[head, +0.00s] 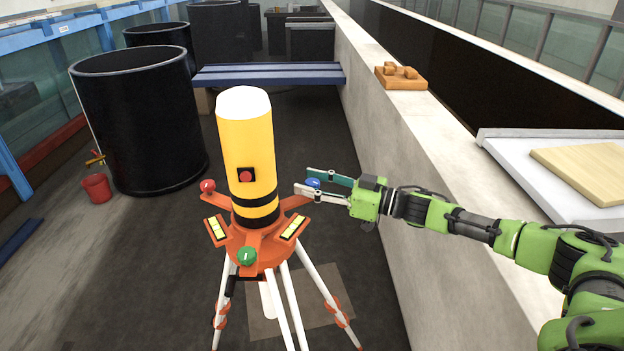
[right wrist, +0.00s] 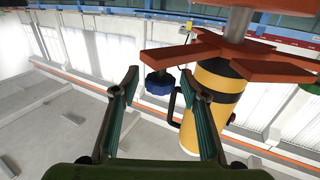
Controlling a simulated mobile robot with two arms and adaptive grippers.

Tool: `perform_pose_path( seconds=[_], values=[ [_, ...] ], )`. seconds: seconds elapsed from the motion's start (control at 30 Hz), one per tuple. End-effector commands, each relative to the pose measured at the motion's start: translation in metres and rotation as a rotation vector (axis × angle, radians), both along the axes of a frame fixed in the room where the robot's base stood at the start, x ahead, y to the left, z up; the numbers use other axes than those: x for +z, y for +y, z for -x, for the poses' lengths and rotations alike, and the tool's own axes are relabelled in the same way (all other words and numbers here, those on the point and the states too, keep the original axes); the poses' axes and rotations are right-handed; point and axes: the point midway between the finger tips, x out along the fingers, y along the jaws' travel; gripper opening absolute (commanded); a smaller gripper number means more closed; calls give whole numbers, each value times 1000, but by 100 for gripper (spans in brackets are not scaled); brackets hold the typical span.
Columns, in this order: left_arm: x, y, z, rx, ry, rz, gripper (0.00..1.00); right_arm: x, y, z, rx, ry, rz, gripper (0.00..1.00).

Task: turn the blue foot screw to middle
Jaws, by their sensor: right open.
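The blue foot screw (head: 313,183) sits at the right arm of the orange tribrach base (head: 262,245) in the head view. My right gripper (head: 303,180) comes in from the right, its two fingers apart, one on the far side of the screw and one on the near side. In the right wrist view the blue screw (right wrist: 159,84) shows between the open fingertips (right wrist: 160,74), with a gap on both sides. The near finger partly hides the screw in the head view, and its pointer setting cannot be read. My left gripper is not in view.
The yellow cylinder instrument (head: 247,150) stands upright on a tripod (head: 292,300). A red screw (head: 207,186) and a green screw (head: 247,256) are on the other arms. A concrete wall (head: 400,180) runs along the right. Black barrels (head: 135,120) stand at left.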

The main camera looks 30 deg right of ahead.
Motion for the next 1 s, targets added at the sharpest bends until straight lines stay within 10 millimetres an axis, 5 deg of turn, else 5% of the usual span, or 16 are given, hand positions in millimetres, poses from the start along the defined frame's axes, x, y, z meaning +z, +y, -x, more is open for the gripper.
perform_pose_path(
  seconds=[0.23, 0.4, 1.0],
  values=[
    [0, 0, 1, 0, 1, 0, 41, 0, 0, 0, 0, 0, 0, 38],
    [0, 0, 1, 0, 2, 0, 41, 0, 0, 0, 0, 0, 0, 2],
    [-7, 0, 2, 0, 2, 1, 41, -3, 1, 1, -106, 4, -2, 2]
  ],
)
